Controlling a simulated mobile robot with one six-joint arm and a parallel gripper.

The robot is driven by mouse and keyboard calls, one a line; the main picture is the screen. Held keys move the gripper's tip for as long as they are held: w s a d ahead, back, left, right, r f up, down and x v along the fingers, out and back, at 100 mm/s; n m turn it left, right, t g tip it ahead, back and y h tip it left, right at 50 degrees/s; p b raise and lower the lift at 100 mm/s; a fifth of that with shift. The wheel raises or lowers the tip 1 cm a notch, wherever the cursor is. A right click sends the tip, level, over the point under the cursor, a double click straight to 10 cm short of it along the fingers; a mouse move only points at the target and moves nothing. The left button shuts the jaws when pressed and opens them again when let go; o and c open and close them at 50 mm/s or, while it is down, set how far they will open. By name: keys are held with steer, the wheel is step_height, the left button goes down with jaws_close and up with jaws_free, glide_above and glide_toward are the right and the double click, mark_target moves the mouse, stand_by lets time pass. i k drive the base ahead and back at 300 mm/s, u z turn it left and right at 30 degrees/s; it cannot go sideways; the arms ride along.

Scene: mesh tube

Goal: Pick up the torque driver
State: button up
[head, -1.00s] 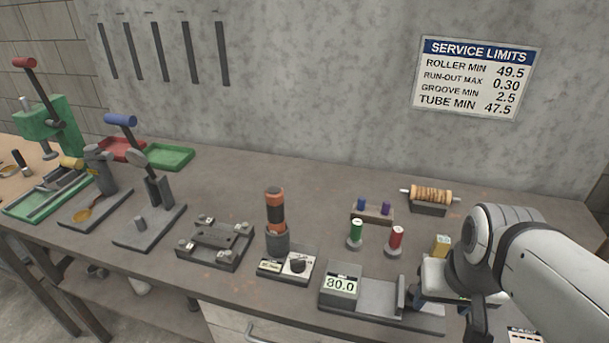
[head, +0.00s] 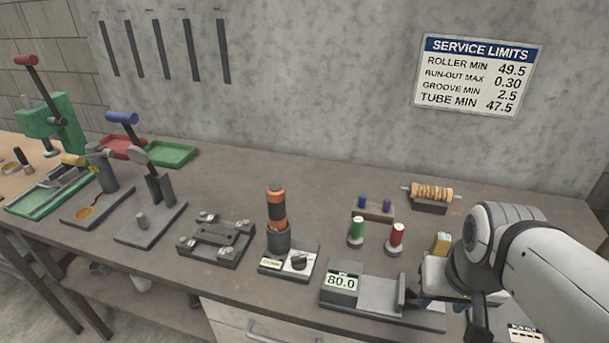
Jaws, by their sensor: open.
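The torque driver (head: 277,209), with an orange and black banded grip, stands upright in a dark grey round holder (head: 279,238) on a small base with a label and a black knob. It is in the middle of the bench in the head view. My gripper (head: 478,318) is at the lower right, well to the right of the driver and apart from it. It points downward, partly hidden by my wrist and cut by the frame's lower edge. It is open, and I see nothing held in it.
A gauge reading 80.0 (head: 342,282) stands between driver and gripper. Green (head: 356,230) and red (head: 397,235) handled pieces stand behind it. A grey clamp fixture (head: 215,243) is left of the driver. A ribbed roller (head: 432,193) lies at the back right. Bench behind the driver is clear.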

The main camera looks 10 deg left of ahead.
mark_target(275, 192)
steer(key=k, duration=0.5)
steer(key=z, duration=2.3)
steer(key=k, duration=1.5)
steer(key=u, duration=2.05)
steer(key=i, duration=1)
steer(key=u, duration=0.05)
